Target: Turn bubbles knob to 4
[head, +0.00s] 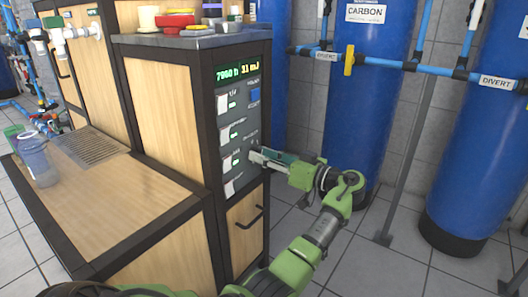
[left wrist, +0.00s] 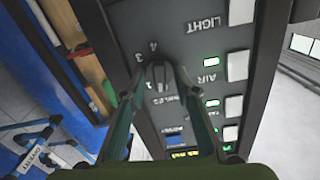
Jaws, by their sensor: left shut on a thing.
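The bubbles knob (left wrist: 158,76) is a small dark knob on the grey control panel (left wrist: 190,45), seen upside down in the left wrist view. Digits including 4 and 3 are printed around it, and its label is partly hidden. Which digit the knob points to is hard to tell. My left gripper (left wrist: 157,73) is shut on the knob, with a fingertip on each side. In the head view my left gripper (head: 254,157) reaches the right edge of the panel (head: 238,130) and hides the knob. My right gripper is not in view.
White switches with green lights (left wrist: 237,66) line the panel beside the knob. A green and yellow display (head: 237,71) is above. A drawer with a black handle (head: 249,217) is below. Blue tanks (head: 365,110) and pipes stand to the right. A clear jug (head: 37,160) is on the counter.

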